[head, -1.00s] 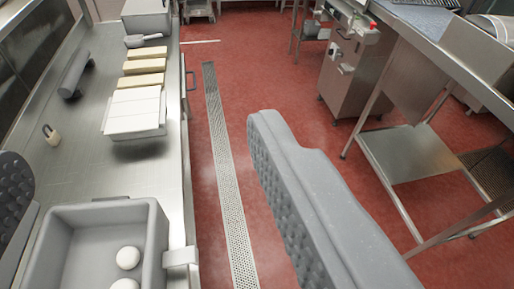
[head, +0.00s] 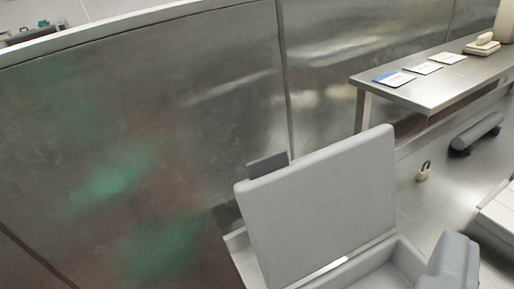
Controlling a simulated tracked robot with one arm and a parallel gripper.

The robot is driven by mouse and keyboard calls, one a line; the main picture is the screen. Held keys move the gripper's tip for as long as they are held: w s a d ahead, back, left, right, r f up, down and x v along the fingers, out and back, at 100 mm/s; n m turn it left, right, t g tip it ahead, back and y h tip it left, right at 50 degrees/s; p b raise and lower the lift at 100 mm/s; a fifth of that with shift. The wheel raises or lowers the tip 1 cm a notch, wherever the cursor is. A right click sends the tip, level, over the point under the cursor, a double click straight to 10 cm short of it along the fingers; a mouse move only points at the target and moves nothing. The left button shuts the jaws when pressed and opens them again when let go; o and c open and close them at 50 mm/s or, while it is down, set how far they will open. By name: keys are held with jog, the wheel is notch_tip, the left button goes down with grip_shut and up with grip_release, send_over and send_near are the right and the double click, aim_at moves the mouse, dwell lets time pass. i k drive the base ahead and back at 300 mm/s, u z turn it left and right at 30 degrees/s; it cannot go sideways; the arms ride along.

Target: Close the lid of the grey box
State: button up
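The grey box (head: 404,262) is at the bottom of the head view, cut off by the lower edge. Its lid (head: 320,205) is open and stands up steeply from the box, its broad flat face towards me. A dark grey tab (head: 268,165) sticks up from the lid's top left edge. Part of the box's inside shows to the right below the lid. One grey finger of my gripper (head: 456,266) shows at the lower right, in front of the box's right side. Whether it touches the box I cannot tell. The other finger is not visible.
A metal wall panel (head: 150,140) rises close behind the lid.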

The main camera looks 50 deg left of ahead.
aim_at(301, 216)
jog(key=z, duration=1.1)
jog(key=k, duration=0.75)
jog(key=u, duration=1.55)
jog(key=i, duration=0.5)
